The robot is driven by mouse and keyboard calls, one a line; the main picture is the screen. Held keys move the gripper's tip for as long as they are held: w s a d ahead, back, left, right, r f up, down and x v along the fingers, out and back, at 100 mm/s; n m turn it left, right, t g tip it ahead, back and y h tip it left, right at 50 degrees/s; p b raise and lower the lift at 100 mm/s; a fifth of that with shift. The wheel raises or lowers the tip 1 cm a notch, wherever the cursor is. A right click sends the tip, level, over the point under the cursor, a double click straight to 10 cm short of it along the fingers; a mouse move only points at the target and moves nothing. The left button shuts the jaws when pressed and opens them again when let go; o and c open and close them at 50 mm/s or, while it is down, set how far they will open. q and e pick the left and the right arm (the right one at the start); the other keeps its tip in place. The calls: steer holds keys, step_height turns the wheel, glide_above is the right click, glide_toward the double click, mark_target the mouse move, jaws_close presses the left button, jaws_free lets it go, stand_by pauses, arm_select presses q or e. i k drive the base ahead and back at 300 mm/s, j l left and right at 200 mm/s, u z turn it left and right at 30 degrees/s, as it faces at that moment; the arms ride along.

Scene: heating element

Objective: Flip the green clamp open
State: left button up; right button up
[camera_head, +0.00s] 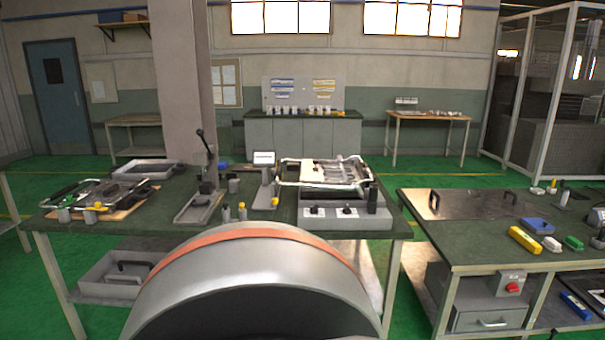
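Neither of my grippers shows in the head view.
Around the green piece lie a yellow block (525,240), a white piece (552,244) and a blue piece (537,226). A metal plate with two handles (470,205) covers the bench's back left. The left workbench (140,228) holds fixtures. A gap separates the benches.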

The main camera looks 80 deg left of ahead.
mark_target(69, 199)
steer(key=u, duration=4)
steer(key=i+u, duration=0.2)
steer(key=i, duration=0.3)
steer(key=i+l+u, duration=0.15)
steer(key=i, duration=0.4)
steer(key=i+l+u, duration=0.2)
steer(key=i, duration=0.3)
steer(key=i+l+u, duration=0.15)
steer(key=i, duration=0.35)
steer(key=i+l+u, duration=0.2)
steer(key=i, duration=0.3)
